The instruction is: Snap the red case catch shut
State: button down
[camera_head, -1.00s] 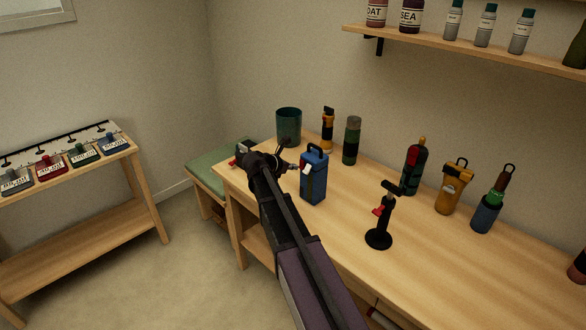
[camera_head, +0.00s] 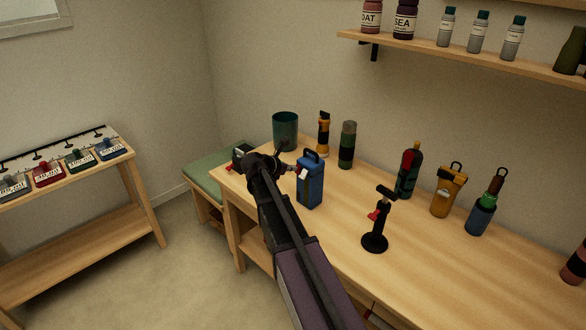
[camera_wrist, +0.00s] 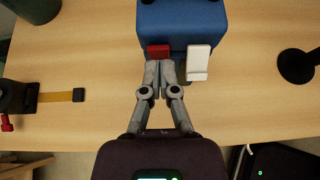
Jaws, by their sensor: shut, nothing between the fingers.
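The blue case (camera_head: 311,188) stands upright on the wooden workbench, with a dark handle on top; the wrist view shows its blue body (camera_wrist: 180,22) from close by. The red catch (camera_wrist: 158,51) is on the case's near side, beside a white tag (camera_wrist: 198,60). My gripper (camera_wrist: 160,66) is shut and empty, with its fingertips right at the near edge of the red catch. I cannot tell whether they touch it. In the head view my gripper (camera_head: 289,168) is at the left side of the case, and the catch is too small to make out clearly.
A black stand with a red lever (camera_head: 375,230) is right of the case. A green cup (camera_head: 285,130), an orange-black flashlight (camera_head: 324,133) and several bottles stand behind. A black device with a yellow strap (camera_wrist: 58,97) lies to the left. The bench's near edge is close.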

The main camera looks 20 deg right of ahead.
jog(key=shift+s+a, duration=0.35)
jog(key=shift+a, duration=0.45)
jog(key=s+a+r+p, duration=0.2)
jog(key=s+a, duration=0.2)
jog(key=a, duration=0.7)
jog(key=shift+s+a, duration=0.15)
jog(key=s+a+f+m+g+y+p, duration=0.1)
jog(key=s+m+y, duration=0.4)
jog(key=s+m, duration=0.6)
jog(key=s+a+f+m+g+y+p, duration=0.2)
jog(key=s+a+f+m+y, duration=0.3)
jog(key=s+m, duration=0.6)
jog(key=shift+s+g+y, duration=0.15)
jog(key=shift+g+y, duration=0.45)
jog(key=shift+g, duration=0.1)
jog(key=shift+d, duration=0.1)
dwell(0.5)
